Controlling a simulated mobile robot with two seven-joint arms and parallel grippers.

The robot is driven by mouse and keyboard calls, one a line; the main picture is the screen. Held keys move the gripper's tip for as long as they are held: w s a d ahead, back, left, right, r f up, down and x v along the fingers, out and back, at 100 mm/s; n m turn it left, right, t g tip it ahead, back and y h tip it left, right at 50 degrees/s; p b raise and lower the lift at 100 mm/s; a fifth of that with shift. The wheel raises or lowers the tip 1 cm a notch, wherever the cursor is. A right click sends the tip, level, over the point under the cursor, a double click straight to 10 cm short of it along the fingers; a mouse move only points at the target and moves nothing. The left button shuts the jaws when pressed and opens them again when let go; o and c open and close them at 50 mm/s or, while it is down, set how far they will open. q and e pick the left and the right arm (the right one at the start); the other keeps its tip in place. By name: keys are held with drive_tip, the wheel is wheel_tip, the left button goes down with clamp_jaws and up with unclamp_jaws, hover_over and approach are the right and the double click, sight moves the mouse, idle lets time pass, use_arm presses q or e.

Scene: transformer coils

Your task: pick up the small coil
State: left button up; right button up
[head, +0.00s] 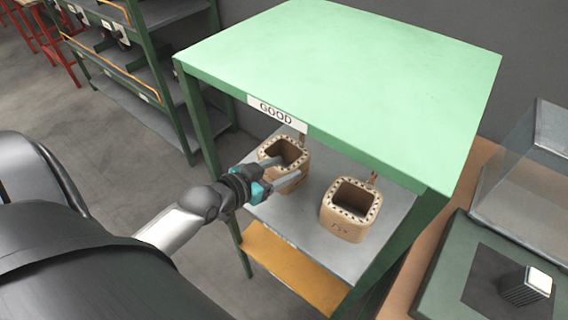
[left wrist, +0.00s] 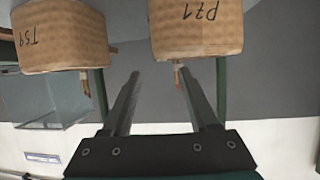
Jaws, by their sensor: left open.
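Two tan, square-sided coils with open centres stand on the grey shelf (head: 285,222). The left coil (head: 270,152) is marked P71 in the left wrist view (left wrist: 197,32). The right coil (head: 346,229) is marked T59, and it also shows in the left wrist view (left wrist: 62,42). They look alike in size; I cannot tell which is the small one. My left gripper (head: 303,169) is open with nothing between its fingers. In the head view its fingers overlap the left coil and hide part of it; I cannot tell whether they touch. My right gripper is out of view.
A light green tabletop (head: 345,75) with a GOOD label (head: 276,110) overhangs the shelf, and a green leg stands at the left. A yellow lower shelf (head: 290,270) is below. A clear box (head: 530,180) stands at the right. Another green rack stands behind left.

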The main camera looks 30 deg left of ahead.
sight(301, 160)
use_arm(q)
drive_tip(key=shift+b+x, duration=0.75)
drive_tip(key=shift+x, duration=2.55)
drive_tip(key=shift+f, duration=0.15)
drive_tip(key=shift+s, duration=0.1)
clamp_jaws()
drive_tip(key=shift+a, duration=0.1)
